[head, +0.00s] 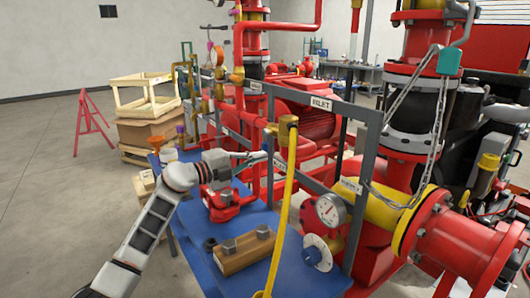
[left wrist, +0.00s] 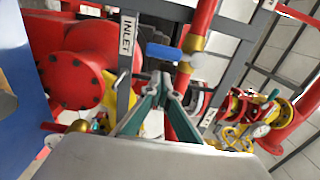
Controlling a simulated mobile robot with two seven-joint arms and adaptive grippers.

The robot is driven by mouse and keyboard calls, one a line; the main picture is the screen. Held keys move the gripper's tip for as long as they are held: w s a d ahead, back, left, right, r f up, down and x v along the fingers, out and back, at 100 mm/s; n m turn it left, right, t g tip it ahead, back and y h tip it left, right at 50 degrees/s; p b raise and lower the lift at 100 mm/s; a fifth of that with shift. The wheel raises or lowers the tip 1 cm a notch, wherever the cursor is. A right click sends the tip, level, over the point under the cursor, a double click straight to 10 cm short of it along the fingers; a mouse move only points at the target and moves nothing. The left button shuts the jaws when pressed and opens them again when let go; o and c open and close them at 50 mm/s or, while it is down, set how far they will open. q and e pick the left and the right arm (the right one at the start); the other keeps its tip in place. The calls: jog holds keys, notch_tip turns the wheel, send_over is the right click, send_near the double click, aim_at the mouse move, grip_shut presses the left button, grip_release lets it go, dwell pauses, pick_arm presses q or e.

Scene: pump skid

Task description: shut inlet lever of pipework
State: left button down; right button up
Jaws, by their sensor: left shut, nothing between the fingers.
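In the left wrist view a blue lever (left wrist: 167,53) sits at a brass valve (left wrist: 193,42) on a red pipe. The lever points across the pipe in that picture. I cannot pick out the lever in the head view. My left gripper (head: 262,156) is shut and empty. In the left wrist view its fingertips (left wrist: 161,78) are just below the lever; I cannot tell whether they touch it. My right gripper is not in view.
A blue bench (head: 240,280) carries a red vise (head: 228,204) and a wooden block (head: 245,252). A yellow upright pipe (head: 283,205) stands close to the right of my gripper. A gauge (head: 331,210) and a chain (head: 437,130) are further right. Open floor lies at left.

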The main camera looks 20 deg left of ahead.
pick_arm(q)
jog(key=p+v, duration=0.1)
jog(key=v, duration=0.3)
jog(key=shift+s+a, duration=0.15)
dwell(0.4)
